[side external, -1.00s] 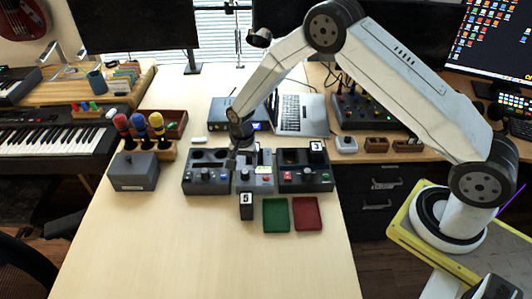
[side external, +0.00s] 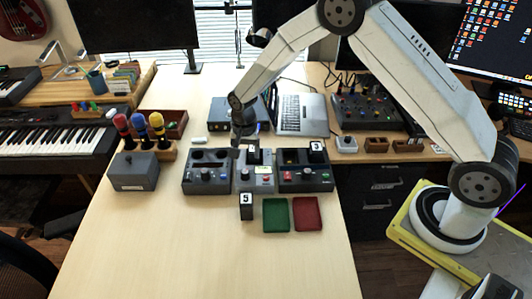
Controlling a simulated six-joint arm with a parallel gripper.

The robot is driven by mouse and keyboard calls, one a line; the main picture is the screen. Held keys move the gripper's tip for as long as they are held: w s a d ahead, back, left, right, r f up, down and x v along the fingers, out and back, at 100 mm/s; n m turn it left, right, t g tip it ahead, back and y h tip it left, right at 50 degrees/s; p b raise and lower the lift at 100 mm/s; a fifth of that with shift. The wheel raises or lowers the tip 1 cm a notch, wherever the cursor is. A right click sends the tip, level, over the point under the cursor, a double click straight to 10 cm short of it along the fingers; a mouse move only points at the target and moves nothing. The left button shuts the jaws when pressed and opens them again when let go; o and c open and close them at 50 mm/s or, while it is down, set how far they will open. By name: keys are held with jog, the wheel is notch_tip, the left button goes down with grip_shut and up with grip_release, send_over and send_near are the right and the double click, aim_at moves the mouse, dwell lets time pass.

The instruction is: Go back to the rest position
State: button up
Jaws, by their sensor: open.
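My gripper (side external: 238,143) points down above the middle of the row of dark control boxes, near the back edge of the middle grey box (side external: 246,185). It is small and dark in this view, and I see nothing held in it. The left control box (side external: 207,188) has knobs on its front, and the right control box (side external: 305,183) has a red button and a block marked 3 (side external: 317,147) at its back right. My arm reaches in from the right.
A block marked 5 (side external: 246,208), a green tray (side external: 276,215) and a red tray (side external: 306,213) lie in front of the boxes. A laptop (side external: 300,115) stands behind. At left are a grey box (side external: 134,171) and colored-top handles (side external: 157,123). The front table is clear.

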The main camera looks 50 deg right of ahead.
jog(key=s+d+r+n+t, duration=0.1)
jog(key=s+r+n, duration=0.4)
jog(key=s, duration=0.5)
jog(key=s+d+r+n+t, duration=0.1)
jog(key=s+d+r+n, duration=0.2)
jog(key=s+r+n, duration=0.2)
jog(key=s+r, duration=0.3)
jog(key=s, duration=0.3)
jog(key=shift+s, duration=0.2)
jog(key=shift+c, duration=0.2)
